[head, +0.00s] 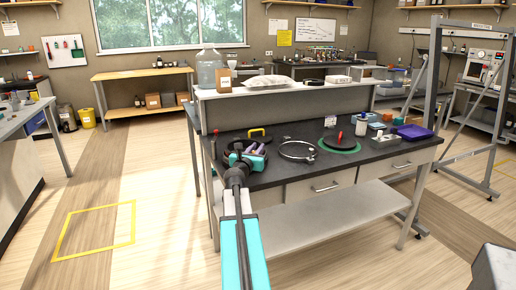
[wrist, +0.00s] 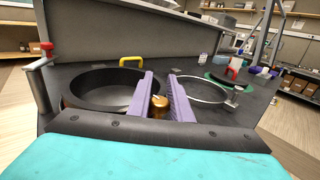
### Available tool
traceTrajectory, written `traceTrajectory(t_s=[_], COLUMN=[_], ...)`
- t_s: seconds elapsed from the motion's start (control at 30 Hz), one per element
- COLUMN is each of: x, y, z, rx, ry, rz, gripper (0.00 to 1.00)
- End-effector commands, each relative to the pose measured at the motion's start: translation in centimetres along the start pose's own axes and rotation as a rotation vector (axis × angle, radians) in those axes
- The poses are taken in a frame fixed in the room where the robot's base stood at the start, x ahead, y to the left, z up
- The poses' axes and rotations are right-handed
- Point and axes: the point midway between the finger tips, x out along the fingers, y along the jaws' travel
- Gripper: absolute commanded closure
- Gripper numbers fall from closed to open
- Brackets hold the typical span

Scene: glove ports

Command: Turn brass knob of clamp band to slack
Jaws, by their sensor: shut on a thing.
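My gripper (wrist: 160,88) is shut, its two purple fingers on either side of the brass knob (wrist: 159,103). The knob's top shows between the fingers. A wide black ring (wrist: 90,88) stands on the dark bench just left of the knob. The clamp band that bears the knob is mostly hidden behind the fingers and gripper body, so I cannot tell whether it is tight or slack. In the head view my gripper (head: 252,150) is over the bench's left end and hides the knob.
A loose silver ring (head: 298,150) lies to the right on the dark bench (head: 300,173). A yellow handle (head: 257,132) stands behind the gripper.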

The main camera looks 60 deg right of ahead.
Motion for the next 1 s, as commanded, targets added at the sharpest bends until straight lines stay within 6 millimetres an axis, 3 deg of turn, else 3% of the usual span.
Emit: traceTrajectory(t_s=[1.0], x=[-0.2], y=[1.1], z=[0.0], rx=[0.001], ry=[0.001], rz=[0.277], gripper=[1.0])
